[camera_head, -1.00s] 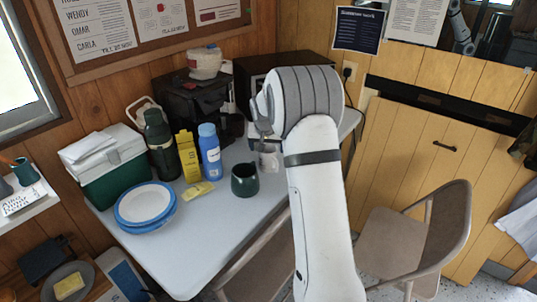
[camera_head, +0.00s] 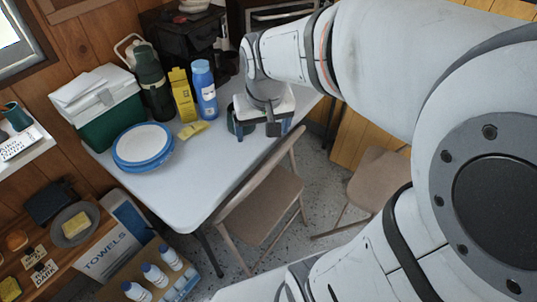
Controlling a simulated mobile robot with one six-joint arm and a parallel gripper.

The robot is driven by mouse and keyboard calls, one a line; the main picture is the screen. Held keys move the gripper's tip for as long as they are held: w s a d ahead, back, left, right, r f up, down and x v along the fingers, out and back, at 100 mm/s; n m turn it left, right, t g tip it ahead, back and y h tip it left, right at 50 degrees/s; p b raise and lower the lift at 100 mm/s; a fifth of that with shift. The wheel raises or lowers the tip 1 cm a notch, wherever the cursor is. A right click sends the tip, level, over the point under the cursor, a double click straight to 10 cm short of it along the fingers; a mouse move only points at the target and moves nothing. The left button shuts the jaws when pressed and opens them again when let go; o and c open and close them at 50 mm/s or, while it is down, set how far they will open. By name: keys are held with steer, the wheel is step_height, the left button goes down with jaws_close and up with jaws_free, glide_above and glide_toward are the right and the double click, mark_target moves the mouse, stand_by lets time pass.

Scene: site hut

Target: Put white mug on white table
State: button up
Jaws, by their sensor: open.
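The white table (camera_head: 190,191) fills the middle of the view, its top partly covered with things. My gripper (camera_head: 262,130) is over the table's right part, pointing down, its jaws open. A dark green mug (camera_head: 232,121) stands on the table close to the left finger, mostly hidden by my gripper. I cannot make out a white mug; my gripper and arm cover part of the tabletop where one could be.
Blue-rimmed plates (camera_head: 143,145), a green cooler (camera_head: 105,112), a dark flask (camera_head: 152,83), a yellow carton (camera_head: 182,95) and a blue bottle (camera_head: 204,90) stand on the table. A folding chair (camera_head: 262,200) is at its front edge. The front tabletop is clear.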

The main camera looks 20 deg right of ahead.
steer(key=s+a+f+n, duration=0.1)
steer(key=s+f, duration=0.1)
steer(key=s, duration=0.6)
steer(key=shift+s+g, duration=0.3)
steer(key=shift+s, duration=0.05)
steer(key=shift+a+r, duration=0.1)
steer(key=shift+r, duration=0.1)
